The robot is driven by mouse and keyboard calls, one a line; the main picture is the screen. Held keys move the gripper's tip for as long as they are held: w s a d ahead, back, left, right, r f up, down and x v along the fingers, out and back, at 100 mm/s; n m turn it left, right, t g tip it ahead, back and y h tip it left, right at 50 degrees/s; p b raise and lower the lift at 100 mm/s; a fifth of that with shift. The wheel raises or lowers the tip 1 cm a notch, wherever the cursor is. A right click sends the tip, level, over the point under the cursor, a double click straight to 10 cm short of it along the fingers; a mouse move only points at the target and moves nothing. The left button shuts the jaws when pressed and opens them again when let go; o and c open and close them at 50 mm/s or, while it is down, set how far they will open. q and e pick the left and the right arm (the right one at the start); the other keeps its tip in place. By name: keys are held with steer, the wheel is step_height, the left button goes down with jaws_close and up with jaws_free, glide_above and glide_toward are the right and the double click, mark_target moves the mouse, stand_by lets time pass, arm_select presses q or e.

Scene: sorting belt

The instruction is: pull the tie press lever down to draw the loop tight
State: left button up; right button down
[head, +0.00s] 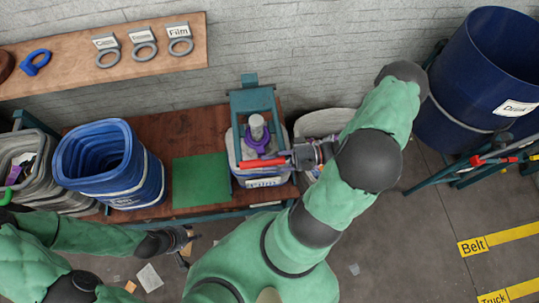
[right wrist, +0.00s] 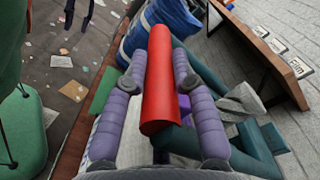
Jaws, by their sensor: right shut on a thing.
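The tie press has a teal frame (head: 252,100) standing over a tub labelled Film (head: 262,183). A grey post (head: 257,126) stands in its middle, with a purple curved piece (head: 254,146) around it, perhaps the loop; how tight it is cannot be told. The press lever's red grip (head: 262,162) lies about level across the tub's front. My right gripper (head: 289,158) is shut on the red lever grip, and in the right wrist view its purple fingers lie along both sides of the red grip (right wrist: 160,85). My left gripper (head: 185,240) is low, before the bench, apart from the press; its fingers are unclear.
A green mat (head: 201,180) and a blue tub (head: 110,165) lie left of the press on the brown bench (head: 150,133). A shelf (head: 80,62) above holds several labelled rings. A big blue barrel (head: 475,75) stands at right. A pale round bin (head: 318,123) is behind my right forearm.

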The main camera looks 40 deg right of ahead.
steer(key=shift+s+a+f+b, duration=0.1)
steer(key=shift+a+f+b, duration=0.1)
steer(key=shift+f, duration=0.3)
steer(key=shift+s+a+f+b, duration=0.1)
steer(key=shift+f+b, duration=0.1)
steer(key=shift+f, duration=0.3)
steer(key=c, duration=1)
jaws_free()
steer(key=shift+d, duration=0.2)
steer(key=shift+d, duration=0.15)
steer(key=v, duration=1.1)
steer(key=shift+s+d, duration=0.2)
steer(key=shift+d, duration=0.05)
